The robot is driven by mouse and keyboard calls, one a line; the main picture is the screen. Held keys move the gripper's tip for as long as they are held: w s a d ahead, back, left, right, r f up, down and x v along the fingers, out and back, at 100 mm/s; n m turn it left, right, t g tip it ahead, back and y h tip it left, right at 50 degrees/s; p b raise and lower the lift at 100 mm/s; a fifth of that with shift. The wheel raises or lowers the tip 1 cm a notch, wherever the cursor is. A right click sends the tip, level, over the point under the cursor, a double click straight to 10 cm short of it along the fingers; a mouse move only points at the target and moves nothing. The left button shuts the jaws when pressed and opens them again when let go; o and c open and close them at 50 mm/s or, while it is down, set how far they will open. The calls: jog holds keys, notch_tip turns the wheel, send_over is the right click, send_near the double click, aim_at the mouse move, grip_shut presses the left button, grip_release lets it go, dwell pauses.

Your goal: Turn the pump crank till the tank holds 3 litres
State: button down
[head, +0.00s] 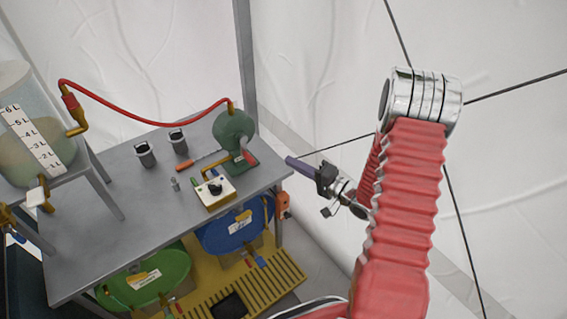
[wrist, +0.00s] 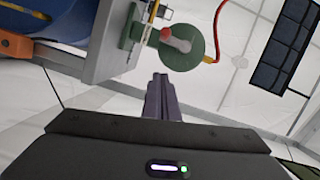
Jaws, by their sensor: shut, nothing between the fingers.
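The green pump (head: 233,128) stands at the right end of the grey table, and its round body also shows in the wrist view (wrist: 190,52). The crank's orange-red handle (head: 185,166) sticks out to the left of the pump. The clear tank (head: 45,125) at the left has a white litre scale (head: 30,134) and holds murky greenish liquid; I cannot read its exact level. My gripper (head: 290,161) is shut and empty, just off the table's right edge, apart from pump and crank. Its purple fingers also show in the wrist view (wrist: 161,78).
A red hose (head: 140,118) arches from tank to pump. Two dark cups (head: 146,154) (head: 178,141) and a white control box (head: 214,191) with a black knob stand on the table (head: 120,225). Green (head: 150,280) and blue (head: 236,232) drums stand below. Floor right of the table is clear.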

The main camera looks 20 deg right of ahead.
jog(key=w+a+f, duration=0.1)
jog(key=w+a, duration=0.5)
jog(key=a, duration=0.2)
jog(key=shift+w+a+f, duration=0.15)
jog(key=shift+w+a, duration=0.1)
jog(key=shift+d, duration=0.15)
dwell(0.5)
jog(key=shift+m, duration=0.3)
